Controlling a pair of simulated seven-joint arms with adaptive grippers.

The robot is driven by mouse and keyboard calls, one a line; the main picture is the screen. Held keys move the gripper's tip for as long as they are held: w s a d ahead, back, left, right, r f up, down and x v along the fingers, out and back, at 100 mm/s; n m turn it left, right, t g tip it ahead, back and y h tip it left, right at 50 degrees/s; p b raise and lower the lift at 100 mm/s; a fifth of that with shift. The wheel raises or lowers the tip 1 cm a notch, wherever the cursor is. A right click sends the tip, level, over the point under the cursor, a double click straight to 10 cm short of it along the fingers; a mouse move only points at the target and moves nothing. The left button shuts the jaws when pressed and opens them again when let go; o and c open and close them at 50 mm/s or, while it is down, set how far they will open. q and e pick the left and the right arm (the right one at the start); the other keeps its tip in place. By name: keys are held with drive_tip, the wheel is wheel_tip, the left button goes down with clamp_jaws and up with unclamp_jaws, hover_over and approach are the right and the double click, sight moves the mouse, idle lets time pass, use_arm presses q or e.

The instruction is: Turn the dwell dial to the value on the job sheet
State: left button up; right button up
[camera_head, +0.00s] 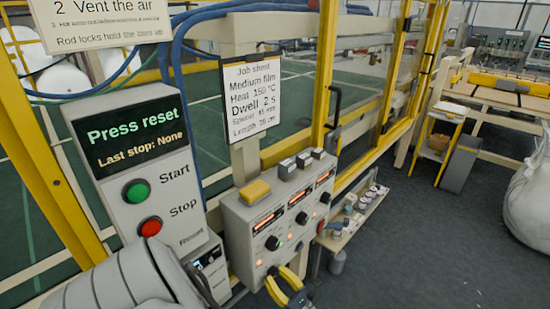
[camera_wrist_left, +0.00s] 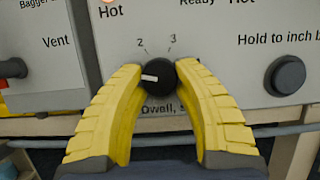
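The job sheet (camera_head: 236,133) hangs above the control box and reads "Dwell 2 s". The dwell dial (camera_wrist_left: 158,78) is a black knob with a white pointer mark, on the pale panel above the partly covered word "Dwell". Its pointer is turned to the left, short of the printed 2; the 3 is up and right. Any mark further left is hidden by a finger. My left gripper (camera_wrist_left: 160,74) has its yellow fingers closed against both sides of the dial. In the head view the left gripper (camera_head: 283,286) is at the box's lower front. My right gripper is not in view.
The control box (camera_head: 237,231) carries several knobs, lamps and red displays. A hold-to-inch button (camera_wrist_left: 286,75) is right of the dial, and a vent switch (camera_wrist_left: 12,69) is left. The start/stop box (camera_head: 118,117) shows "Press reset". A shelf of small parts (camera_head: 343,237) stands right.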

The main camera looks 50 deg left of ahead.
use_arm(q)
clamp_jaws()
drive_tip(key=shift+m, duration=0.4)
drive_tip(key=m+t, duration=0.2)
drive_tip(key=m, duration=0.1)
drive_tip(key=m+t, duration=0.2)
drive_tip(key=m, duration=0.1)
drive_tip(key=shift+s+m, duration=0.2)
drive_tip(key=shift+m, duration=0.1)
drive_tip(key=shift+r+m+t+h, duration=0.1)
drive_tip(key=shift+m+t+h, duration=0.45)
drive_tip(key=shift+m, duration=0.95)
drive_tip(key=shift+m+t+h, duration=0.35)
drive_tip(key=shift+m+t, duration=0.3)
drive_tip(key=shift+m, duration=0.85)
drive_tip(key=shift+s+m, duration=0.1)
drive_tip(key=shift+m, duration=0.2)
drive_tip(key=o, duration=0.6)
unclamp_jaws()
drive_tip(key=shift+o, duration=0.7)
